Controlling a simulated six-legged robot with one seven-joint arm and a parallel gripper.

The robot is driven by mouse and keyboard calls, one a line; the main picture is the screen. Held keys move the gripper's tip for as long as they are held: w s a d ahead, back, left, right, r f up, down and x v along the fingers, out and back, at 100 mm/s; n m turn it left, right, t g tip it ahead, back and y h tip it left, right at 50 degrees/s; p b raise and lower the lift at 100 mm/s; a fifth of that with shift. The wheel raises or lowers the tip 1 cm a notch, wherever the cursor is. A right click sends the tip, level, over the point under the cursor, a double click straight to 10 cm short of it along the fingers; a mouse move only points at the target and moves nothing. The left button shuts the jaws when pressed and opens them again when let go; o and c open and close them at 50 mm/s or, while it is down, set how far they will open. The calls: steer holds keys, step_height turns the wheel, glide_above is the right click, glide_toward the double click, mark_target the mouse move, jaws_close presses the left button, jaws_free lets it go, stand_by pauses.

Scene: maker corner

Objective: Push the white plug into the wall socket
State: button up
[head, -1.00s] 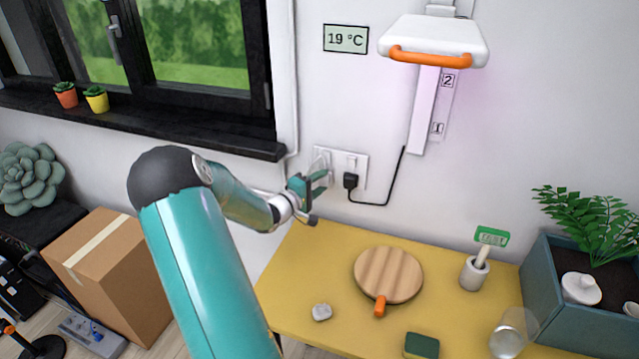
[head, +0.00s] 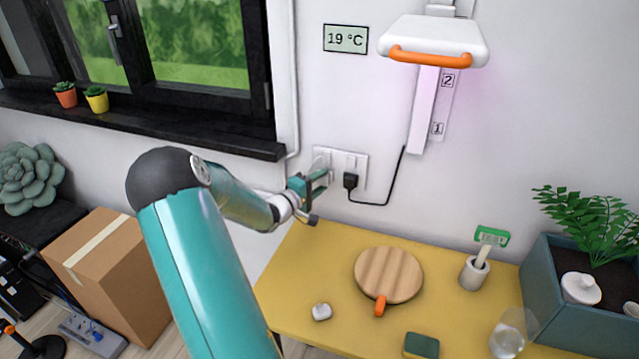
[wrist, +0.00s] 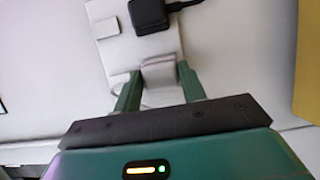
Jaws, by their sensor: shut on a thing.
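The wall socket (head: 360,172) is a white plate on the wall below the window's right corner. It also shows in the wrist view (wrist: 113,50). The white plug (wrist: 160,76) is between my two green fingertips in the wrist view, in front of the plate's lower end. My gripper (head: 317,182) is shut on it, close to the left part of the plate in the head view. The gripper also shows in the wrist view (wrist: 158,88). The plug's pins are hidden, and I cannot tell how deep they sit.
A black plug (head: 350,182) with a black cord sits in the plate, just right of my gripper. The yellow table (head: 300,270) below holds a round wooden board (head: 388,272) and several small things. The window sill (head: 150,130) is up to the left.

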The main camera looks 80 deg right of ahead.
steer(key=shift+s+d, duration=0.1)
steer(key=shift+d, duration=0.35)
steer(key=o, duration=1)
steer(key=v, duration=1.3)
steer(key=shift+a, duration=0.35)
steer(key=shift+f, duration=0.1)
steer(key=w+a+r+t+y, duration=0.2)
steer(key=w+a+t+y, duration=0.1)
steer(key=a, duration=0.7)
steer(key=w+a+r+t+y, duration=0.2)
steer(key=w+a+y, duration=0.15)
steer(key=a, duration=0.75)
steer(key=w+a+r+t+y, duration=0.3)
steer(key=a, duration=0.7)
steer(key=a+r+n+t+y, duration=0.2)
steer(key=a+r+t+y, duration=0.1)
steer(key=a, duration=0.7)
steer(key=s+a+r+n+t+y, duration=0.1)
steer(key=a+r+n+t+y, duration=0.2)
steer(key=a, duration=0.8)
steer(key=shift+s+a+r+n, duration=0.15)
steer(key=shift+s+r+n, duration=0.05)
steer(key=shift+r+n, duration=0.1)
